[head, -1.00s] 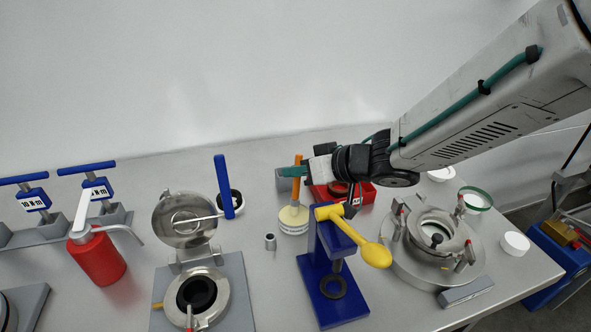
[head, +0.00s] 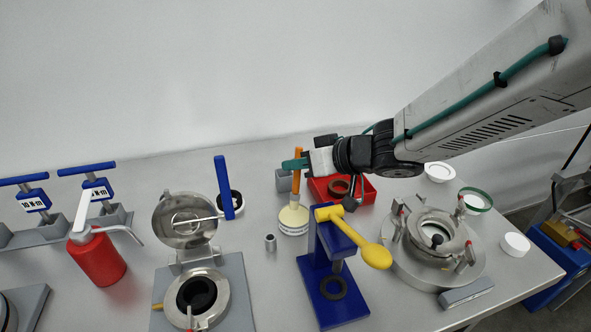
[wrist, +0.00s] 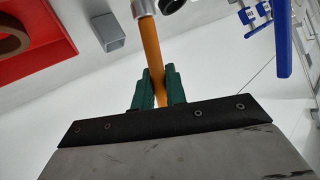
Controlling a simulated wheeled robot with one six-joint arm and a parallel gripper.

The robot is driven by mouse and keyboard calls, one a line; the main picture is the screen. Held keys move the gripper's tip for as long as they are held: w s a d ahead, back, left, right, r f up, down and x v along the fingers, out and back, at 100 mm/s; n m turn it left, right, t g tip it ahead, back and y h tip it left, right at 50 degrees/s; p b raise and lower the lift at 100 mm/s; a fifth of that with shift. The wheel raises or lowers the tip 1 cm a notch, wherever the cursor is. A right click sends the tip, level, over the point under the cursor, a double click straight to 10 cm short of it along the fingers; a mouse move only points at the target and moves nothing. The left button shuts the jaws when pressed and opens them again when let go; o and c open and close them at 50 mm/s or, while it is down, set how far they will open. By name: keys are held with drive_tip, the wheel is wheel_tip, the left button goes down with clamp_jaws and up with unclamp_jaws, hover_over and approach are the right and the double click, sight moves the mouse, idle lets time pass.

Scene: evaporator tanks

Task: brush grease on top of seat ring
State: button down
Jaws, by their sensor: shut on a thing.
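My gripper (head: 296,165) is shut on the orange handle of a brush (head: 297,185). The wrist view shows its green fingers (wrist: 157,90) on both sides of the handle (wrist: 151,50). The brush stands upright over a white pot with a cream-coloured top, the grease pot (head: 293,222). Its bristles are hidden, and I cannot tell whether they touch the grease. A metal ring fixture (head: 437,238) with red-tipped clamps stands at the right. Which ring is the seat ring is not clear from the views.
A red tray (head: 366,193) with a brown ring (head: 340,188) lies behind a blue press (head: 330,265) with a yellow lever. A lidded metal vessel (head: 197,292) and blue lever (head: 225,187) are left of the pot. A small metal cylinder (head: 270,242) stands between.

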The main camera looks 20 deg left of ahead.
drive_tip(key=shift+r, duration=2.45)
drive_tip(key=shift+f, duration=0.1)
